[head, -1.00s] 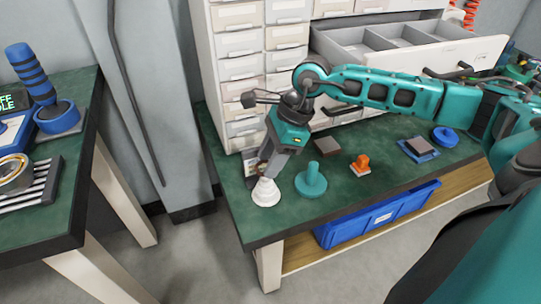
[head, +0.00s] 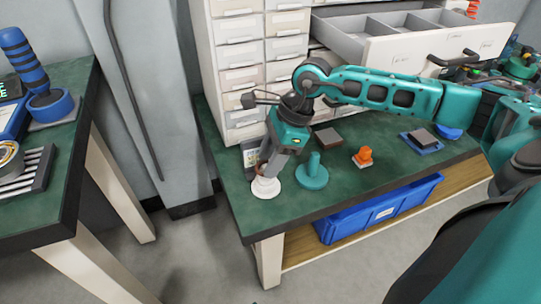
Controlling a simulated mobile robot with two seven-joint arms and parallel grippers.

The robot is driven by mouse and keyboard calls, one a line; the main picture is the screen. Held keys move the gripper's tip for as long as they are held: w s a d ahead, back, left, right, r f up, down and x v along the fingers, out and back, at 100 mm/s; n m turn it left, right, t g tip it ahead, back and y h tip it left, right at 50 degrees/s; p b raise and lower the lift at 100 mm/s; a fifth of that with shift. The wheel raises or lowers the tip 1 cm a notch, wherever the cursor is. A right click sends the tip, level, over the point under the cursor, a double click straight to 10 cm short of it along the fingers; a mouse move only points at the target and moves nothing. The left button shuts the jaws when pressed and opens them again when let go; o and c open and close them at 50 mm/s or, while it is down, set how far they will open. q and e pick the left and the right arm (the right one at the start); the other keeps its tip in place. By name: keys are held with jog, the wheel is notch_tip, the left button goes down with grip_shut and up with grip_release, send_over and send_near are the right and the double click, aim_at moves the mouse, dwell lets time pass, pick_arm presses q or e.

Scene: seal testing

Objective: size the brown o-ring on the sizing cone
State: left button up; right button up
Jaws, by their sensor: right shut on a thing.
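The white stepped sizing cone (head: 266,187) stands upright near the front left corner of the green bench. My right gripper (head: 267,170) points down over the cone, its fingertips at the cone's upper part. It is shut on the brown o-ring (head: 264,169), of which only a small brownish patch shows between the fingers. The gripper hides the cone's tip, and I cannot tell whether the ring is around the cone or just above it. My left gripper is not in view.
A teal post on a round base (head: 312,174) stands just right of the cone. An orange part (head: 364,155), a dark block (head: 327,138) and a blue tray (head: 424,147) lie farther right. A drawer (head: 440,45) hangs open behind my arm. A blue bin (head: 380,212) sits below.

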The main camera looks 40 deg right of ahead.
jog(key=shift+f+b, duration=0.4)
jog(key=shift+f, duration=0.55)
jog(key=o, duration=1.1)
jog(key=shift+c, duration=0.2)
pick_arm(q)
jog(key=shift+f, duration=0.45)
pick_arm(e)
jog(key=shift+r+p, duration=0.35)
jog(key=shift+r, duration=0.15)
pick_arm(q)
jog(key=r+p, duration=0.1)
jog(key=p, duration=0.1)
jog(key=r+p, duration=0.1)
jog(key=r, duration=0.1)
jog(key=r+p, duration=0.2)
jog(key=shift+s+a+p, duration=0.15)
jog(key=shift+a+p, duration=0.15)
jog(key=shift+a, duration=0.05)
pick_arm(e)
notch_tip(320, 180, up, 8)
